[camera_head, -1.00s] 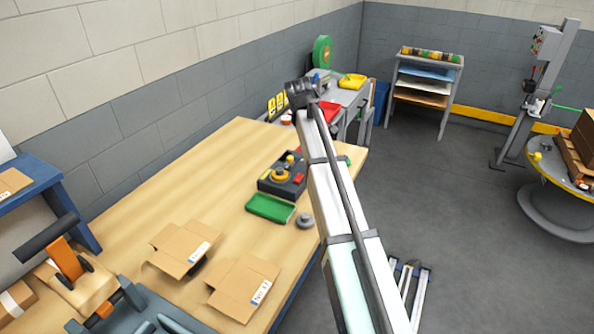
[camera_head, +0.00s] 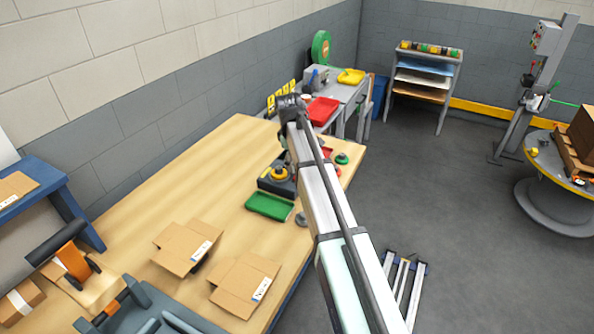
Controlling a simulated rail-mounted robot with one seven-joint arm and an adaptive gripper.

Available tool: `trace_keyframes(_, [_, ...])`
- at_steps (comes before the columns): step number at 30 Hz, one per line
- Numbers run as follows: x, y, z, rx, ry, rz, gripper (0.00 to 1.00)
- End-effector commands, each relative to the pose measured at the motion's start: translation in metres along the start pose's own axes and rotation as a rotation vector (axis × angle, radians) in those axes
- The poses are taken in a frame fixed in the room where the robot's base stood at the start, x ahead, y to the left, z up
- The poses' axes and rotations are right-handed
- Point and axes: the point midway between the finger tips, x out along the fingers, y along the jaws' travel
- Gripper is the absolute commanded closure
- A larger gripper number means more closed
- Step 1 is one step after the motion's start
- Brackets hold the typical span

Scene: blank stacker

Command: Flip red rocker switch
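A dark control box (camera_head: 268,184) with a yellow round knob (camera_head: 279,174) stands on the wooden table (camera_head: 215,190). My arm covers its right part, and a bit of red (camera_head: 326,152) shows just right of the arm. I cannot tell whether that red is the rocker switch. My arm reaches from the lower right up over the table's far end. Its dark end (camera_head: 290,103) is above and beyond the control box, apart from it. The gripper fingers are hidden.
A green round button (camera_head: 342,158) is right of the arm. A red tray (camera_head: 322,111) lies on the bench behind. Bare tabletop lies left of the control box.

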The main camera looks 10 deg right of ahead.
Motion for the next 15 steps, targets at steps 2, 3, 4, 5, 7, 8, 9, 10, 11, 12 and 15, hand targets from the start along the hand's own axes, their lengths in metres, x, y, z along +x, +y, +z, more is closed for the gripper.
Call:
trace_keyframes(2, [0.013,-0.001,0.001,0.000,-0.002,-0.003,0.31])
trace_keyframes(3, [0.020,0.000,0.001,0.000,-0.001,-0.002,0.31])
trace_keyframes(4, [0.025,0.000,0.001,0.000,-0.002,-0.002,0.31])
trace_keyframes(5, [0.030,0.000,0.001,0.000,-0.002,-0.003,0.31])
trace_keyframes(7, [0.040,0.000,0.001,0.001,-0.001,-0.001,0.31])
trace_keyframes(8, [0.043,0.000,0.001,0.001,-0.001,-0.002,0.31])
trace_keyframes(9, [0.048,0.000,0.001,0.001,-0.002,-0.002,0.31])
trace_keyframes(10, [0.051,0.000,0.000,0.001,-0.001,-0.001,0.31])
trace_keyframes(11, [0.054,0.000,0.000,0.001,-0.001,-0.001,0.31])
trace_keyframes(12, [0.057,0.000,0.000,0.001,0.000,0.000,0.31])
trace_keyframes(15, [0.063,0.000,0.000,0.001,-0.001,-0.001,0.31])
